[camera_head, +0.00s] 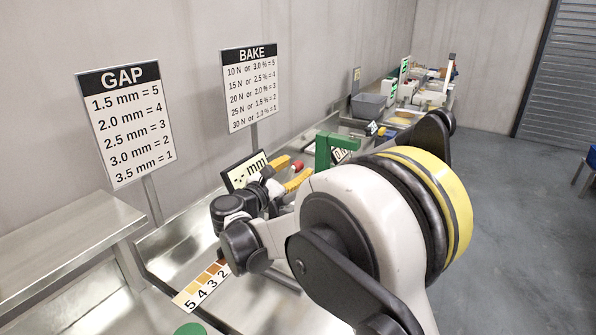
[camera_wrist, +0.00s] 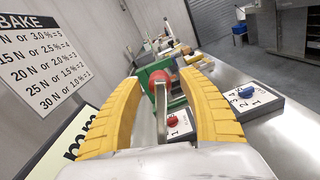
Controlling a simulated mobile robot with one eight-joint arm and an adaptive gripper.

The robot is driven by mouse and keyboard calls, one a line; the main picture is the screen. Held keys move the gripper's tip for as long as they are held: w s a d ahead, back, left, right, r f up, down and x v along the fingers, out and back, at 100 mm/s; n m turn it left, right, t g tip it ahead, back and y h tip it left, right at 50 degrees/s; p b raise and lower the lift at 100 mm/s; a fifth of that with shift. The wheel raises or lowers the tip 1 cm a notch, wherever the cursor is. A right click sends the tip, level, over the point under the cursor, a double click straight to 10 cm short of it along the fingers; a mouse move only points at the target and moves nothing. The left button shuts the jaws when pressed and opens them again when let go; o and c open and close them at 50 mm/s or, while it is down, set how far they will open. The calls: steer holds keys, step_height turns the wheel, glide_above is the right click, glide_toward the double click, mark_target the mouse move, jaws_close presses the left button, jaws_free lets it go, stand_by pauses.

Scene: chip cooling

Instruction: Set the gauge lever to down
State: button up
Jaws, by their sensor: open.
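The gauge lever, a metal rod with a red ball knob (camera_wrist: 161,77), stands between my yellow fingers in the wrist view. The knob is at the rod's top, so the lever looks raised. My gripper (camera_wrist: 160,80) is open, one finger on each side of the lever, with gaps showing. Any contact lower down is hidden. In the head view the red knob (camera_head: 297,165) shows beside my gripper (camera_head: 290,171), partly behind my arm. The gauge display (camera_head: 245,170) reads "-.- mm"; its edge also shows in the wrist view (camera_wrist: 70,150).
A green frame (camera_head: 327,150) stands behind the lever. A box with a red dial (camera_wrist: 173,121) and one with a blue dial (camera_wrist: 246,92) lie to the right in the wrist view. GAP (camera_head: 125,120) and BAKE (camera_head: 250,88) signs stand along the wall.

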steer(key=shift+w+d, duration=0.35)
steer(key=shift+w, duration=0.1)
jaws_close()
